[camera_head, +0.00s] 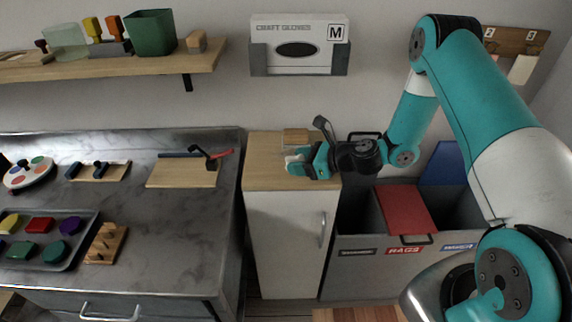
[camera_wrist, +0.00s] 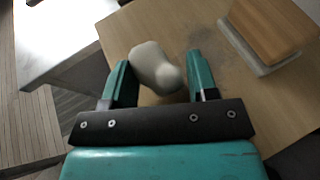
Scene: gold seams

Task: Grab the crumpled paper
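The crumpled paper (camera_wrist: 155,68) is a pale, rounded lump on the wooden top of the small cabinet. In the wrist view it lies between the two teal fingers of my gripper (camera_wrist: 160,78), close to the left finger, with a gap to the right finger. My gripper is open around it. In the head view, my gripper (camera_head: 303,162) is low over the cabinet top (camera_head: 262,178). The paper (camera_head: 292,160) shows there as a small pale patch at the fingertips, partly hidden by them.
A wooden block with a pale base (camera_wrist: 268,35) sits on the cabinet top beyond the paper. Sorting bins with a red lid (camera_head: 404,210) stand right of the cabinet. A metal counter (camera_head: 190,230) with trays and tools is on the left. A shelf (camera_head: 150,68) is above it.

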